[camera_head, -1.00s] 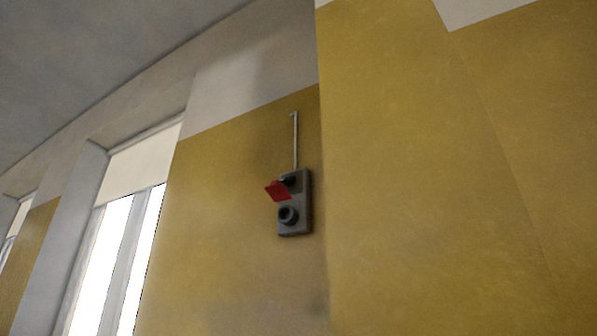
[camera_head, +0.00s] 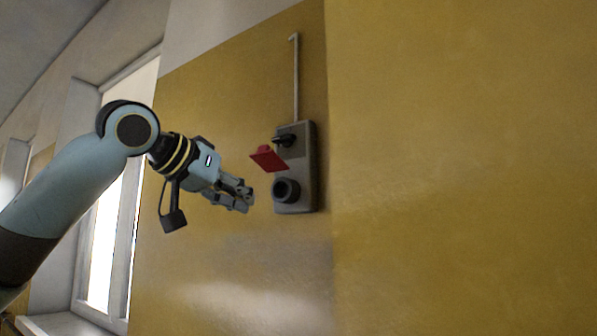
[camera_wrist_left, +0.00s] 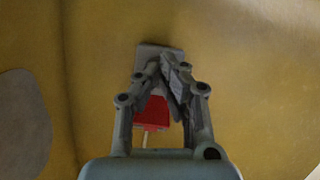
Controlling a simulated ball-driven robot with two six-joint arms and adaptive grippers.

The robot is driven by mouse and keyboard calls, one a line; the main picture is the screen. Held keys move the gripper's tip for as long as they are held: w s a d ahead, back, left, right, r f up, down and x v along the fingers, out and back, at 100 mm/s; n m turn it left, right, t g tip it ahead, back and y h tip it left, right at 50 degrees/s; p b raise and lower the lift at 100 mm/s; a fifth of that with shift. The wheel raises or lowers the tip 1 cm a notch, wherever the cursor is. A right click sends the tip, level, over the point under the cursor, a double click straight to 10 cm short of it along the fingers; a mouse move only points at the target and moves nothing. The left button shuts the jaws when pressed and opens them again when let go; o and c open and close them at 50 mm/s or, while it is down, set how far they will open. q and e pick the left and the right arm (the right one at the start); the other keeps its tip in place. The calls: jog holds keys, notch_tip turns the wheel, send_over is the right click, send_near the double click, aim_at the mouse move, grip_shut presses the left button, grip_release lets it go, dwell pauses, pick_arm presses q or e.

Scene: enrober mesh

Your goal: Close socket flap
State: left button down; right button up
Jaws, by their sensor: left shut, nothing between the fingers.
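A grey socket box (camera_head: 309,168) is fixed on the yellow wall. Its red flap (camera_head: 267,158) stands open, sticking out to the left and tilted, with a dark switch above it and a round dark socket (camera_head: 286,190) below. My left gripper (camera_head: 250,195) is shut and empty, to the left of the socket and a little below the flap, apparently apart from both. In the left wrist view the red flap (camera_wrist_left: 152,114) shows beyond the shut left fingers (camera_wrist_left: 165,70), which hide part of the grey box (camera_wrist_left: 152,50). My right gripper is not in view.
A thin conduit (camera_head: 295,80) runs up the wall from the box. A wall corner stands just right of the box. A bright window (camera_head: 110,220) with a sill is at the left. The wall below the box is clear.

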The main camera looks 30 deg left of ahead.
pick_arm(q)
notch_tip(320, 180, up, 15)
jog(key=s+m+t+p, duration=0.1)
jog(key=s+t+p, duration=0.1)
jog(key=p, duration=0.1)
notch_tip(320, 180, up, 3)
jog(key=t+p, duration=0.1)
jog(key=p, duration=0.6)
send_over(261, 153)
jog(key=w, duration=0.2)
jog(key=shift+s+d, duration=0.15)
jog(key=f, duration=0.1)
jog(key=s+f, duration=0.1)
jog(key=f, duration=0.1)
jog(key=shift+s+a+f, duration=0.25)
jog(key=shift+f, duration=0.1)
jog(key=shift+s+d+f, duration=0.1)
jog(key=shift+d+f, duration=0.05)
jog(key=shift+f, duration=0.15)
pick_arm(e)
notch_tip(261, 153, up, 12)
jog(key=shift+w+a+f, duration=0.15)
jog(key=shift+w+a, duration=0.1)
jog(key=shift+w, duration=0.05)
